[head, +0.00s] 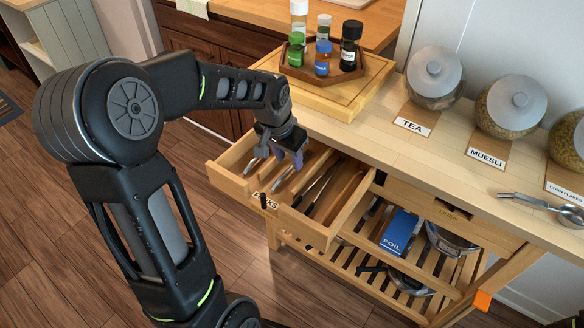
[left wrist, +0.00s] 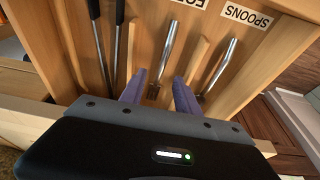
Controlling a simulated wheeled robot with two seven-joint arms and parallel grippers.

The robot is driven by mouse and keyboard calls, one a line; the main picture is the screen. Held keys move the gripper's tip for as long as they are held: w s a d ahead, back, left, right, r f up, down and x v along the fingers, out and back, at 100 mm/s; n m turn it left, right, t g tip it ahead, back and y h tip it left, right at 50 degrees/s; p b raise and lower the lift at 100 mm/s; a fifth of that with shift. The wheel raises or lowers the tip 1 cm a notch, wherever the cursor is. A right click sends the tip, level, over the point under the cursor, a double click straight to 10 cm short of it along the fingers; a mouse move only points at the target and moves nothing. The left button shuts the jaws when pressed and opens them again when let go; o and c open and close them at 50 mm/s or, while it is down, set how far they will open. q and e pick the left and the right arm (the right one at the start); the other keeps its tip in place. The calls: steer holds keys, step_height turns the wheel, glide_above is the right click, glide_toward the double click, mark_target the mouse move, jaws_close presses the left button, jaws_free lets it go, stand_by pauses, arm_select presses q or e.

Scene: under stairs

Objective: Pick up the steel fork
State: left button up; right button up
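The steel fork (left wrist: 168,50) lies in the middle compartment of the open drawer (head: 230,184), under a partly cut-off label. Its lower end reaches between my fingertips in the left wrist view. My left gripper (head: 287,158) is over the drawer with its fingers pointing down. In the left wrist view its two purple fingers (left wrist: 158,84) are open, one on either side of the fork, with a gap on both sides. I cannot tell their height above it. In the head view the gripper partly hides the compartment. My right gripper is not in view.
A steel spoon (left wrist: 220,66) lies in the neighbouring compartment labelled SPOONS. Dark-handled cutlery (left wrist: 118,42) lies on the other side. Wooden dividers (left wrist: 196,58) separate them. A tray of bottles (head: 335,68) and labelled jars (head: 435,77) stand on the counter.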

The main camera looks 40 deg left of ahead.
mark_target(292, 166)
arm_select(q)
steer(key=x, duration=0.3)
steer(key=shift+w+f, duration=0.1)
steer(key=shift+f, duration=0.15)
steer(key=shift+c, duration=0.4)
jaws_close()
stand_by(0.4)
